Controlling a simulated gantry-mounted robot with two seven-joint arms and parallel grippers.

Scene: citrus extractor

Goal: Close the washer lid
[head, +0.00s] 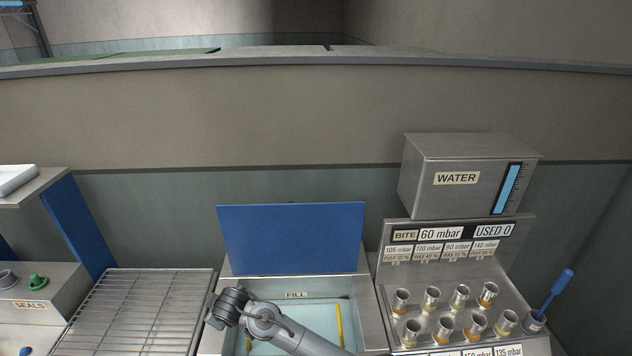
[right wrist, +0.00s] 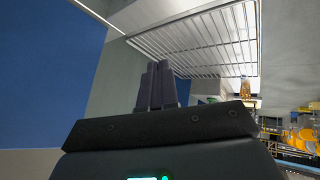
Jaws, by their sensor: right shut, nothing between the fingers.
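The blue washer lid (head: 290,238) stands open, upright at the back of the washer basin (head: 365,310), which has a FILL label. In the right wrist view a large blue panel (right wrist: 45,75), apparently the lid, fills the left side. My right arm reaches across the basin from the lower right. Its wrist end is in front of the lid's lower left, and its fingertips are hidden in the head view. In the right wrist view my right gripper (right wrist: 158,70) is shut and empty, apart from the blue panel. My left gripper is not in view.
A wire rack (head: 140,310) lies left of the basin and also shows in the right wrist view (right wrist: 200,45). At right are a panel with several metal cups (head: 460,295), a WATER tank (head: 465,180) and a blue-handled tool (head: 558,285). A SEALS box (head: 40,300) is far left.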

